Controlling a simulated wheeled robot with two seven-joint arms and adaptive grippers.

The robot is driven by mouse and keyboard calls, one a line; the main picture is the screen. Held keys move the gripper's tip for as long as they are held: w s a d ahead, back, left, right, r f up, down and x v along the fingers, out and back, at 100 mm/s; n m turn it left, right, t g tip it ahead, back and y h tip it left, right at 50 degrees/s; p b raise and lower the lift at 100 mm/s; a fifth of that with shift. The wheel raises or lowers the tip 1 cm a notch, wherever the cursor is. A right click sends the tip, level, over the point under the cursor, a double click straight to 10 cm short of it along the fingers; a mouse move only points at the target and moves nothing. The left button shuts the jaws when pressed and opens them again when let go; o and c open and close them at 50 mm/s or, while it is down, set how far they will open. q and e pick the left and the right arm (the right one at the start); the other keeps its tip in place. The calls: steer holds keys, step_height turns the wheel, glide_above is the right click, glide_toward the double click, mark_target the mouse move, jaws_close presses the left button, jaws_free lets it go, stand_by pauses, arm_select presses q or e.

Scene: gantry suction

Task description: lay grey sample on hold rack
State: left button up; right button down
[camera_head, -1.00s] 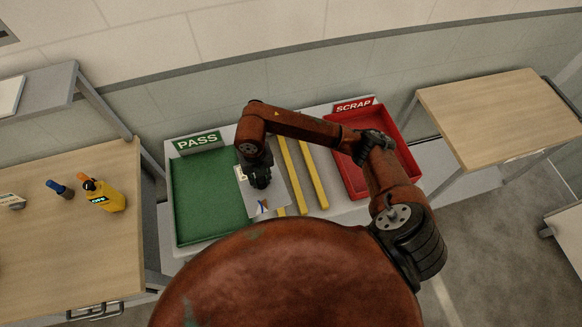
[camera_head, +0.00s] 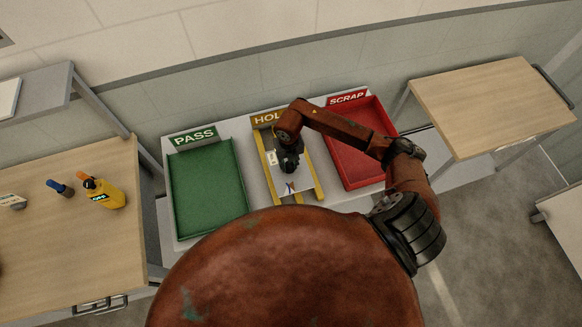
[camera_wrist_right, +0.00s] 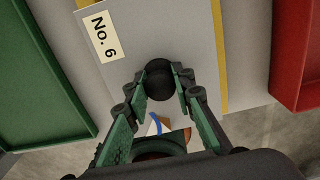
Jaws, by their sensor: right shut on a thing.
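The grey sample (camera_head: 304,180) is a flat plate with a "No. 6" label and a black round knob; the wrist view shows it large (camera_wrist_right: 180,32). My right gripper (camera_head: 289,163) is shut on the knob (camera_wrist_right: 160,80), its green finger pads on either side. My left gripper is not in view.
The green PASS tray (camera_head: 207,240) is left of the rack and the red SCRAP tray (camera_head: 385,125) is right of it. Both look empty. A wooden table (camera_head: 60,250) at left carries a yellow bottle (camera_head: 104,194). Another wooden table (camera_head: 490,110) stands at right.

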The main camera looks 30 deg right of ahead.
mark_target(291, 169)
steer(key=shift+d+f, duration=0.25)
steer(key=shift+f, duration=0.05)
step_height(291, 169, down, 2)
steer(key=shift+f+p, duration=0.2)
steer(key=shift+p, duration=0.25)
steer(key=shift+f, duration=0.35)
steer(key=shift+f, duration=0.1)
steer(key=shift+f, duration=0.15)
steer(key=c, duration=1.7)
jaws_free()
steer(key=shift+o, duration=0.2)
